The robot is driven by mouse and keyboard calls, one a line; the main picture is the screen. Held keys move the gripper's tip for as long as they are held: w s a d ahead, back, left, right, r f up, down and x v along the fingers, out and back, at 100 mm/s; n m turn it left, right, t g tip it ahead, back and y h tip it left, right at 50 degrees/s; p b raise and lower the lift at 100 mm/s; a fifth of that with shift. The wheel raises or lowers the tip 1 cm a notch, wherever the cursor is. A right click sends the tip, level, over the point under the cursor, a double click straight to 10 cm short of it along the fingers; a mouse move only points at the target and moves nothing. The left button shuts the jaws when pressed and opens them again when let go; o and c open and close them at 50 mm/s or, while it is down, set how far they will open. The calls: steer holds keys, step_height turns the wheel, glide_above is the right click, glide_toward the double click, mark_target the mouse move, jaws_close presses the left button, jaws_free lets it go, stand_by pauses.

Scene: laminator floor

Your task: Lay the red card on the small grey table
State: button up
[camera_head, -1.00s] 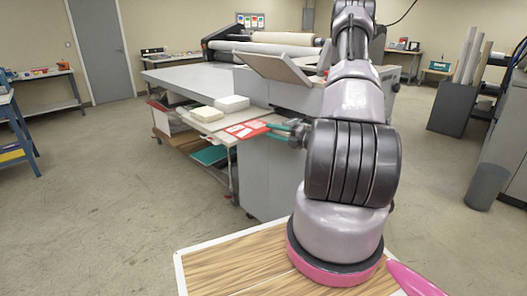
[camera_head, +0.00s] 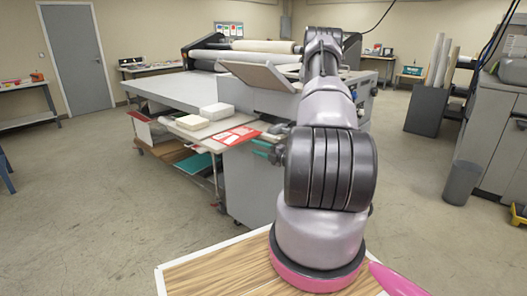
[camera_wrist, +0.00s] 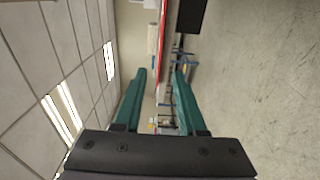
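The red card (camera_head: 236,135) with white markings lies flat at the right end of the pale shelf-like surface (camera_head: 192,134) beside the laminator. My gripper (camera_head: 267,140) is just right of the card, its green fingers spread. In the wrist view my gripper (camera_wrist: 158,72) is open, with a clear gap between the fingers. A thin red strip (camera_wrist: 162,40), probably the card edge-on, reaches into that gap without visible contact on either finger. A grey-topped table (camera_head: 22,86) stands at the far left; I cannot tell whether it is the small grey table.
White stacks (camera_head: 217,111) sit behind the card. The laminator (camera_head: 258,97) stands close behind my arm, its tilted panel (camera_head: 258,76) above. A grey bin (camera_head: 461,182) stands at right. A wood-patterned board (camera_head: 215,272) is in front. The floor at left is open.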

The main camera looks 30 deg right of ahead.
mark_target(241, 142)
steer(key=x, duration=0.7)
steer(key=shift+w, duration=0.2)
steer(key=shift+a, duration=0.1)
jaws_close()
